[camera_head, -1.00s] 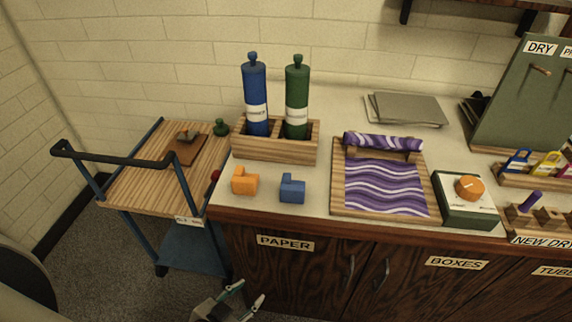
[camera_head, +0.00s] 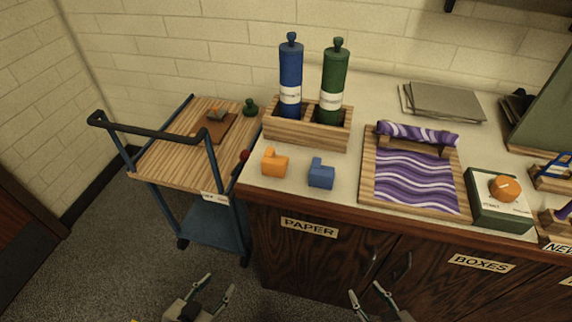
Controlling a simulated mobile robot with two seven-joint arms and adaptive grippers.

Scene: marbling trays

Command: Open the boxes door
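The boxes door (camera_head: 448,282) is a dark wood cupboard door under the counter, with the label BOXES (camera_head: 481,263) near its top. It looks shut, and its curved handle (camera_head: 401,267) is near its left edge. My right gripper (camera_head: 369,292) is low in front of the cupboard, below and left of that handle. Its fingers are apart, with nothing between them. My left gripper (camera_head: 214,288) is at the bottom, left of the PAPER door, open and empty. The lower parts of both grippers are cut off by the frame.
The PAPER door (camera_head: 309,255) is beside the boxes door, with its own handle (camera_head: 369,267). A wooden cart (camera_head: 172,168) with a blue frame stands left of the counter. The counter (camera_head: 380,92) holds bottles, blocks and a marbling tray (camera_head: 367,195). Grey floor is free in front.

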